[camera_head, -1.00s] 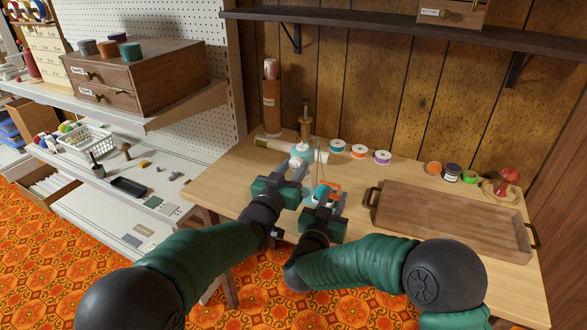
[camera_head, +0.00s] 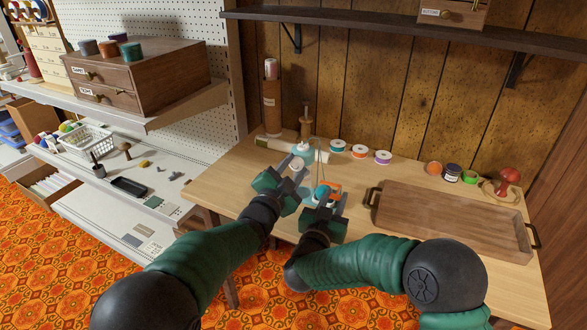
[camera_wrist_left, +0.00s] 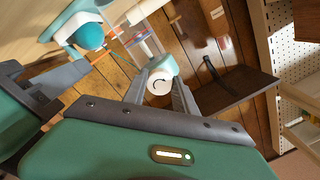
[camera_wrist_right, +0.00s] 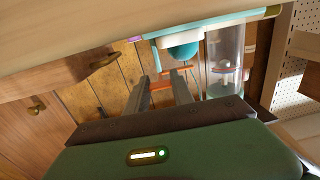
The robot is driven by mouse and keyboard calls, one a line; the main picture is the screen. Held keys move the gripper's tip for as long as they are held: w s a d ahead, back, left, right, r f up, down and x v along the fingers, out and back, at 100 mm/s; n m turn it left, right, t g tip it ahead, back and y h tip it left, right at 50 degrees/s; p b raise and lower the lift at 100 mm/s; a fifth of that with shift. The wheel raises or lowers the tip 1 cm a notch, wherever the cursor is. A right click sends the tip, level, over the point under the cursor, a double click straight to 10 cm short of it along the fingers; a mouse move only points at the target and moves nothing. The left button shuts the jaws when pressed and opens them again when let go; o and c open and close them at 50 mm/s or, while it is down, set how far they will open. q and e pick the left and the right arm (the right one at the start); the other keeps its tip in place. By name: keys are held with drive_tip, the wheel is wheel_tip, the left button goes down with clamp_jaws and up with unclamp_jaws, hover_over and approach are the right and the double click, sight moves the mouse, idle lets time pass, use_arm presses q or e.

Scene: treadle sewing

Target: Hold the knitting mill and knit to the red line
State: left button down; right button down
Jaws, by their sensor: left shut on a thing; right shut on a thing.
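The knitting mill (camera_head: 321,191), teal and white, stands at the table's front edge between my grippers. Its teal dome (camera_wrist_left: 90,37) shows in the left wrist view. My left gripper (camera_head: 297,168) is shut on a white, teal-rimmed crank knob (camera_wrist_left: 160,82) with a curved arrow. My right gripper (camera_head: 326,192) is shut at the mill; its fingers close around an orange part (camera_wrist_right: 160,77), partly hidden. A clear cylinder (camera_wrist_right: 225,62) beside the teal dome in the right wrist view has a red line (camera_wrist_right: 224,69) across it.
Several thread spools (camera_head: 359,151) stand along the table's back. A wooden tray (camera_head: 450,225) fills the right side. A cream roll (camera_head: 272,143) and a wooden spool stand (camera_head: 306,125) are behind the mill. Shelving (camera_head: 150,122) stands at the left.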

use_arm(q)
drive_tip(key=m, duration=0.5)
drive_tip(key=shift+s+d+f, duration=0.1)
drive_tip(key=shift+m, duration=1)
drive_tip(key=shift+f, duration=0.1)
drive_tip(key=c, duration=1)
unclamp_jaws()
drive_tip(key=shift+o, duration=0.2)
drive_tip(key=v, duration=0.7)
drive_tip(key=shift+s, duration=0.1)
